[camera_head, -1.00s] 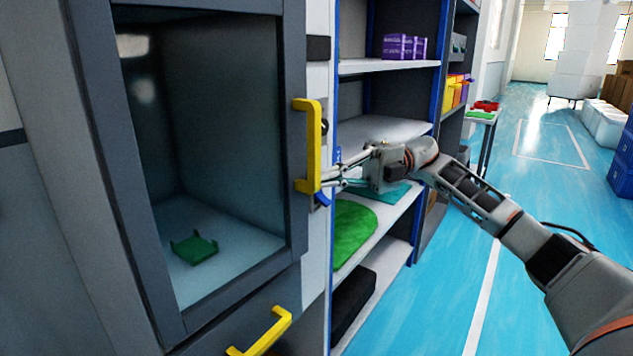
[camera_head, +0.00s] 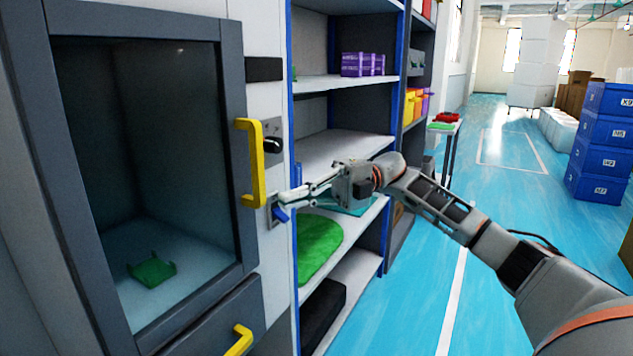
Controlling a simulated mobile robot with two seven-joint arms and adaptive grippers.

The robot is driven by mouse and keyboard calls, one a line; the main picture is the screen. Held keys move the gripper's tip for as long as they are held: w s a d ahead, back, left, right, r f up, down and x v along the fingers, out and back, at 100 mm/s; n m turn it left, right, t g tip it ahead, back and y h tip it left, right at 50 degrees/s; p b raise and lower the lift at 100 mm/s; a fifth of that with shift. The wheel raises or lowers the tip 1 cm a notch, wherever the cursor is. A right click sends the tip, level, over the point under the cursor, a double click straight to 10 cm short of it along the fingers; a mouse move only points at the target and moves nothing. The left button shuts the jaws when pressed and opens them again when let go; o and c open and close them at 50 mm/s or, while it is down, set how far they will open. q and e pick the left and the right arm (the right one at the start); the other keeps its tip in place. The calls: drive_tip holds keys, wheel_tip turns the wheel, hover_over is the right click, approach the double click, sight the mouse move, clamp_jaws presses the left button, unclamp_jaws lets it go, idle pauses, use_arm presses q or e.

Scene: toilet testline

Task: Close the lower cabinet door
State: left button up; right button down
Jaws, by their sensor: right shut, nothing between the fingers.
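A grey-framed cabinet door (camera_head: 232,120) with a dark glass pane and a vertical yellow handle (camera_head: 252,163) stands at the left. Below it is a lower grey cabinet front (camera_head: 215,318) with its own yellow handle (camera_head: 239,340), partly cut off by the bottom edge. Whether either front is fully flush I cannot tell. My right gripper (camera_head: 284,205) is shut and empty, right of the upper handle, by a small metal latch plate with a blue piece (camera_head: 280,214). I cannot tell whether it touches that piece. My left gripper is out of the frame.
A green object (camera_head: 152,271) lies behind the glass. Open shelves (camera_head: 345,147) with purple boxes (camera_head: 362,64) and a green item (camera_head: 317,245) stand behind my right gripper. Blue crates (camera_head: 601,140) stand at the far right. The blue floor (camera_head: 400,320) between is clear.

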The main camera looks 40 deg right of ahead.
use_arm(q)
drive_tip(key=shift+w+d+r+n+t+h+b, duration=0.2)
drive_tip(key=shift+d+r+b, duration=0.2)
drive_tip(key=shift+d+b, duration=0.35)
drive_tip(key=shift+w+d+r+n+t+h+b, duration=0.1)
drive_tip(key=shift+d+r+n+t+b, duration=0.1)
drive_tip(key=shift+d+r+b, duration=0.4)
use_arm(e)
drive_tip(key=w+d, duration=0.5)
drive_tip(key=d, duration=0.3)
drive_tip(key=shift+w+d, duration=0.15)
drive_tip(key=shift+w, duration=0.1)
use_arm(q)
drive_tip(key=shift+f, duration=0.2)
